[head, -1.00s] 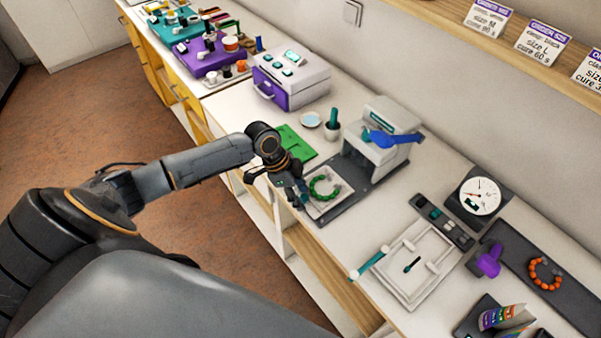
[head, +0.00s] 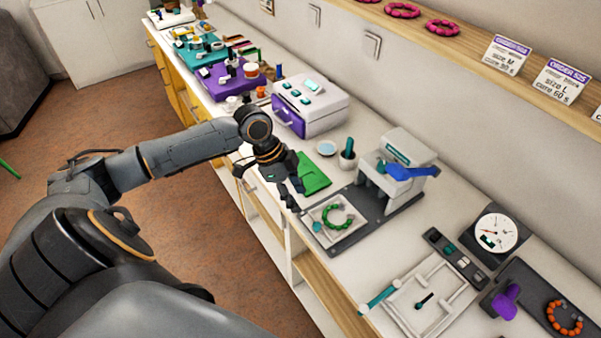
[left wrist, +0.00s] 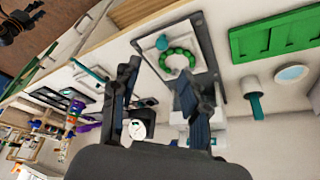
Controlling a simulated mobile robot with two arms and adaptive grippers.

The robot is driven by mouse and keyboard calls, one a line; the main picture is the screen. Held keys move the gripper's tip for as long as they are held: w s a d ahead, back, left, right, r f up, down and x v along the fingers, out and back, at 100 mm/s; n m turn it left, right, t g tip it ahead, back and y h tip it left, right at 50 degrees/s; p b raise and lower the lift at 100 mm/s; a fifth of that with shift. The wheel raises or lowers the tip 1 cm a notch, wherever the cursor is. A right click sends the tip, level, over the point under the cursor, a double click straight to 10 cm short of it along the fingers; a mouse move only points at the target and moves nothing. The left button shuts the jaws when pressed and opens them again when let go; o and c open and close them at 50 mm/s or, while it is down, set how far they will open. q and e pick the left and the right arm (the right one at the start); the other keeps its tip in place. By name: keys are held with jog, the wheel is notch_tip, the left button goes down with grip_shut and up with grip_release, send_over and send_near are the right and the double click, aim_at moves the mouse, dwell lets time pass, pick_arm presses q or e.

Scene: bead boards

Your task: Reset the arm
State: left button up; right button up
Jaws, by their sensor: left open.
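My left arm comes in from the left in the head view. My left gripper (head: 268,186) hangs over the counter's front edge, beside the green board (head: 313,174). It is open, with nothing between its fingers. The green bead bracelet (head: 338,217) lies on a white square tray (head: 322,231) on the dark base of the press (head: 405,160), right of the gripper and apart from it. In the left wrist view the two dark fingers (left wrist: 160,98) are spread, and the green bracelet (left wrist: 177,60) shows beyond them. My right gripper is not in view.
A white box with a purple front (head: 310,105) and a mortar-like cup (head: 347,160) stand near the gripper. A white frame (head: 426,299), a dial gauge (head: 495,233) and an orange bracelet (head: 565,318) lie to the right. A wall shelf (head: 470,45) runs above.

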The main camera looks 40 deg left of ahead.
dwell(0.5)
pick_arm(q)
jog(key=s+d+f+n, duration=0.1)
jog(key=s+d+f, duration=0.35)
jog(key=d, duration=0.25)
jog(key=s+d+f+n, duration=0.2)
jog(key=s+d+f, duration=0.1)
jog(key=s+d, duration=0.25)
jog(key=s+r+n+t+y, duration=0.15)
jog(key=s+n+y, duration=0.25)
jog(key=s+n, duration=0.45)
notch_tip(320, 180, down, 29)
jog(key=s+a+g+b, duration=0.1)
jog(key=s+b, duration=0.1)
jog(key=s+a+f+m+g+b, duration=0.1)
jog(key=s+a+f, duration=0.2)
jog(key=s+f, duration=1.3)
jog(key=shift+s+f, duration=0.2)
jog(key=shift+s, duration=0.05)
